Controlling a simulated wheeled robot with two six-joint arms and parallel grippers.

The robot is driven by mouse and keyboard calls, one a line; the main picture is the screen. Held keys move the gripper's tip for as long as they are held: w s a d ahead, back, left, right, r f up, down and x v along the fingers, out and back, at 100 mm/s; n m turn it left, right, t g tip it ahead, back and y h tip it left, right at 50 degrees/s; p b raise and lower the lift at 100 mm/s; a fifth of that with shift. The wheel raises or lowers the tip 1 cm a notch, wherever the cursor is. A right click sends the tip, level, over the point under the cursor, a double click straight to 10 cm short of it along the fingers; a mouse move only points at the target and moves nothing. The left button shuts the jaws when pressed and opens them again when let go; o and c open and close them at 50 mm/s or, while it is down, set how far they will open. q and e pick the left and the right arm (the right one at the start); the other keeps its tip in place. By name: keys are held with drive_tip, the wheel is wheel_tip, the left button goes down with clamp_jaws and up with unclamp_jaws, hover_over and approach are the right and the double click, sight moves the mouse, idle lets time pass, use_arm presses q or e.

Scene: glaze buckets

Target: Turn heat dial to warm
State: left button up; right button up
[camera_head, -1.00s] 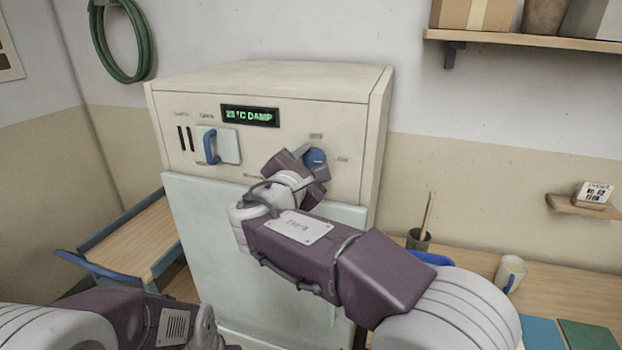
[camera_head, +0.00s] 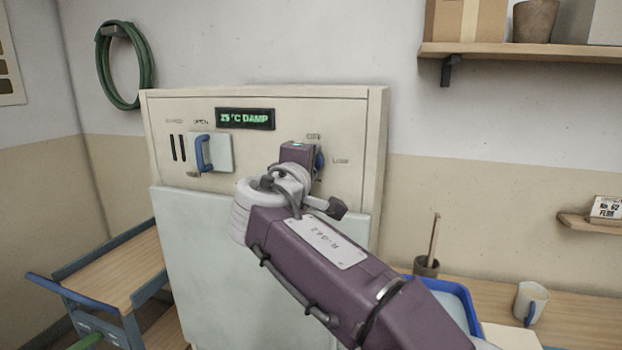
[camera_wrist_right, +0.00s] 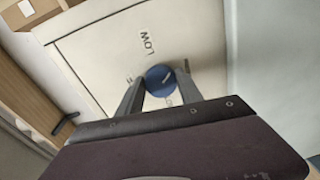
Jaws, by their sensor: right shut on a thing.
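The blue heat dial (camera_wrist_right: 160,80) sits on the cream front panel of the cabinet (camera_head: 365,140). The display (camera_head: 245,119) reads about 25 °C DAMP in green. My left gripper is not in view.
A blue lever handle (camera_head: 204,153) on a pale plate is left of the dial. A blue-framed cart (camera_head: 110,275) stands at the left. A bench at the right holds a blue tray (camera_head: 450,290), a mug (camera_head: 530,303) and a brush cup (camera_head: 427,265). A shelf (camera_head: 520,52) hangs above.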

drive_tip(key=shift+r+m+t+b, duration=0.1)
drive_tip(key=shift+m+t+b, duration=0.4)
drive_tip(key=shift+m+b, duration=2.55)
drive_tip(key=shift+r+m+p, duration=0.1)
drive_tip(key=shift+m+p, duration=0.4)
drive_tip(key=shift+m, duration=0.25)
drive_tip(key=o, duration=1.4)
drive_tip(key=shift+w+f, duration=0.15)
drive_tip(key=shift+f, duration=0.05)
